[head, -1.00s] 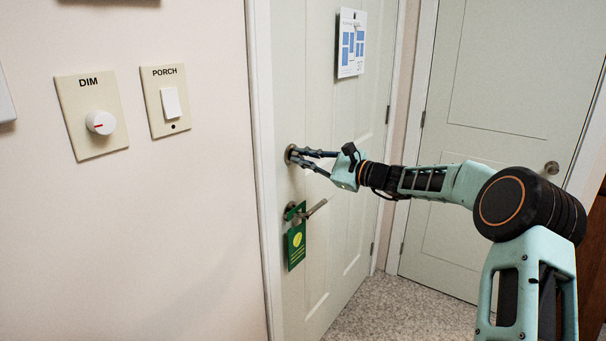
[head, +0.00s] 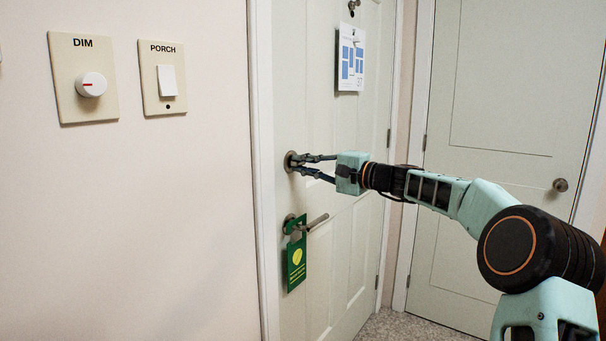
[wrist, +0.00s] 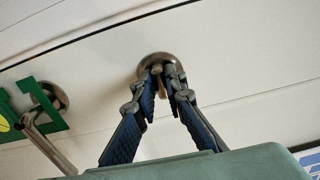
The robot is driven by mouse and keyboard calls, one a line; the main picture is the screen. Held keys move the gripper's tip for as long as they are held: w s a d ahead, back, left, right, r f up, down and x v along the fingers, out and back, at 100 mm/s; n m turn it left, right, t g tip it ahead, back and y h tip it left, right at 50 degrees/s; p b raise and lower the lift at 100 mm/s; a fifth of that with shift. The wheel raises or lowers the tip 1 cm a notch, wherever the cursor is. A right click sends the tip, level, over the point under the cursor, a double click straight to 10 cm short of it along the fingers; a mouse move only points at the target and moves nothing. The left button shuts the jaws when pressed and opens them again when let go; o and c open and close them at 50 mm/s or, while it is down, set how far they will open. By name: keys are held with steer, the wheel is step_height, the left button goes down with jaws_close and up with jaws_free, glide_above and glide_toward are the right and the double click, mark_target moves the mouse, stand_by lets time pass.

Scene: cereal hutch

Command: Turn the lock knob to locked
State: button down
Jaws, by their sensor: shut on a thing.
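The lock knob (head: 290,161) is a small round metal piece on the pale door (head: 345,235), near its left edge and above the lever handle (head: 317,221). It also shows in the wrist view (wrist: 157,68) as a round metal plate with a small turn piece in the middle. My gripper (head: 298,162) is at the knob, its two fingers closed on the turn piece; in the wrist view the fingertips (wrist: 163,76) hide part of it. The lock's marking, if any, cannot be made out.
A green hanger tag (head: 297,262) hangs from the lever handle just below my gripper. A paper (head: 350,58) hangs on the door above. DIM (head: 83,78) and PORCH (head: 162,78) switch plates are on the left wall. A second door (head: 500,150) stands right.

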steer(key=shift+n, duration=0.3)
steer(key=c, duration=2)
jaws_free()
steer(key=shift+s+d, duration=0.2)
steer(key=shift+d, duration=0.25)
steer(key=v, duration=1.1)
steer(key=shift+s, duration=0.1)
